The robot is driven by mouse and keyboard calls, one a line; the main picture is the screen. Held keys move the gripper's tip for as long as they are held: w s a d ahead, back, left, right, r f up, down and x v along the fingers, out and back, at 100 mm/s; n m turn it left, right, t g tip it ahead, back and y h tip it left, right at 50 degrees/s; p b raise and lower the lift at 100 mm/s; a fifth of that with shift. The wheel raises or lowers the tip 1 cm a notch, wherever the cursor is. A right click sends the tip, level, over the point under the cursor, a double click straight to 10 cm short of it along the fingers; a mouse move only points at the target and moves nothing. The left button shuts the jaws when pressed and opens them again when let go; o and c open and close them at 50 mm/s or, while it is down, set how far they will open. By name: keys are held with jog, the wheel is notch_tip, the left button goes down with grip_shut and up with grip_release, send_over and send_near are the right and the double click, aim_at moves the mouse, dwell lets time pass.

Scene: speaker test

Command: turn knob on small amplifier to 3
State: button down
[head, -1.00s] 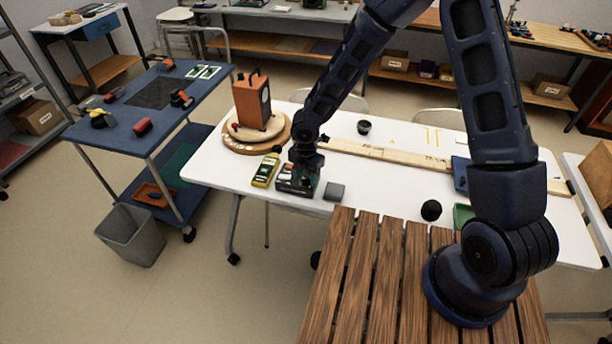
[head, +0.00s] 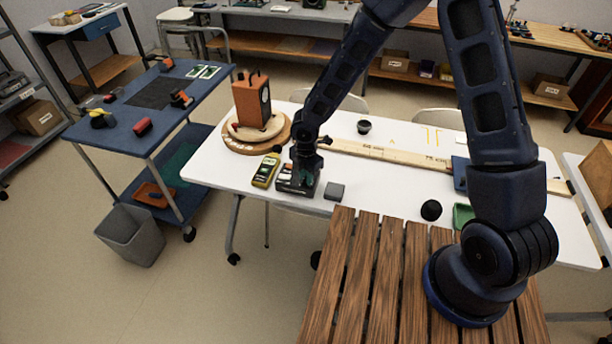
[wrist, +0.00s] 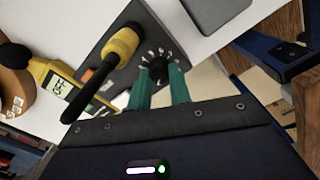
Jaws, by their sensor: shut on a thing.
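The small amplifier (head: 284,185) is a dark box on the white table, left of its middle; my arm hides part of it in the head view. In the wrist view its dark top panel (wrist: 118,75) shows a black knob (wrist: 158,68) ringed by pale marks. The marks are too small to read, so the knob's setting cannot be told. My gripper (wrist: 160,76) has green fingers, which are shut on the knob, one on each side. In the head view my gripper (head: 303,181) is over the amplifier.
A yellow meter (head: 265,170) lies just left of the amplifier. A dark grey block (head: 335,191) lies close on its right. An orange case (head: 252,101) stands on a round wooden board behind. A long wooden plank (head: 390,156) lies to the right.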

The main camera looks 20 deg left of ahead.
jog(key=m, duration=0.4)
jog(key=shift+m, duration=0.3)
jog(key=m, duration=0.3)
jog(key=shift+m, duration=0.3)
jog(key=m, duration=0.3)
jog(key=shift+m, duration=2.2)
jog(key=c, duration=1.3)
grip_release()
notch_tip(320, 180, up, 11)
jog(key=shift+f, duration=0.1)
